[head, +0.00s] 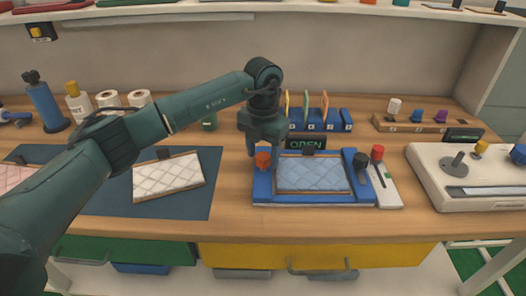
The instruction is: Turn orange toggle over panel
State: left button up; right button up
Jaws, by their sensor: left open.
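The orange toggle (263,160) stands on the left side of a blue frame (312,201). The light blue quilted panel (312,174) lies in this frame, with a black clip at its top edge. My left gripper (265,150) points down, with its fingers apart around or just above the orange toggle. Whether the fingers touch the toggle cannot be told. A black knob (360,160) stands on the frame's right side. A small display (303,144) behind the frame reads OPEN. My right gripper is not in view.
A white quilted panel (168,176) lies on a dark mat (195,203) at left. A red knob (377,152) stands on a white strip beside the frame. A blue rack (345,121) with colored pieces is behind. A white machine (440,195) is at right.

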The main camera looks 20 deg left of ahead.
pick_arm(q)
jog(key=shift+f, duration=0.3)
jog(key=c, duration=1)
jog(key=shift+o, duration=0.2)
